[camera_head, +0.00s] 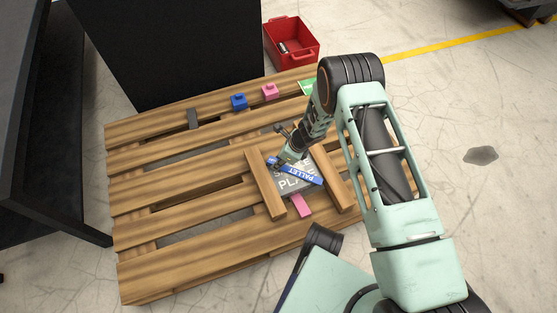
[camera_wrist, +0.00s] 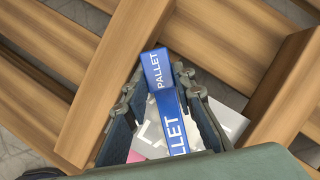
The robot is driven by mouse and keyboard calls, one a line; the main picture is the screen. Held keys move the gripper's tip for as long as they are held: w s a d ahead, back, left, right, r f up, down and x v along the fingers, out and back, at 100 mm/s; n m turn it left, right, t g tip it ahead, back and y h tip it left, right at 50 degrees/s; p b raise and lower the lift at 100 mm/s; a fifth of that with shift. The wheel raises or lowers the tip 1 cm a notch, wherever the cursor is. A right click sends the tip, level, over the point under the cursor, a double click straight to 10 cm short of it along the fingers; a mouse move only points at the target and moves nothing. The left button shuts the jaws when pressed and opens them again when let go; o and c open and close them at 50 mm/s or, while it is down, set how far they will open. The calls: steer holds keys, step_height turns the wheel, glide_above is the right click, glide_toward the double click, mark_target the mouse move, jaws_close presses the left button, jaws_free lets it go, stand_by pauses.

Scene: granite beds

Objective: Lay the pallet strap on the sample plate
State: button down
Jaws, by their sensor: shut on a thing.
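The blue pallet strap (camera_head: 306,174), with white PALLET lettering, lies across or just over the grey sample plate (camera_head: 285,188). My gripper (camera_head: 279,159) is shut on the strap near its left end, over the plate's far side. The plate (camera_wrist: 228,118) shows pale beneath. I cannot tell whether the strap touches the plate. My gripper and the strap hide part of the plate's lettering.
Wooden blocks flank the plate, left (camera_head: 264,184) and right (camera_head: 332,180), on a slatted pallet (camera_head: 180,205). A pink piece (camera_head: 301,205) sticks out at the plate's near edge. Blue (camera_head: 239,102), pink (camera_head: 270,91) and green (camera_head: 306,87) pieces stand farther back. A red crate (camera_head: 292,43) is behind.

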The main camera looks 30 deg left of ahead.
mark_target(290, 170)
steer(key=shift+f, duration=0.35)
steer(key=c, duration=1.5)
jaws_free()
steer(key=shift+c, duration=0.2)
steer(key=v, duration=1.2)
steer(key=shift+a, duration=0.1)
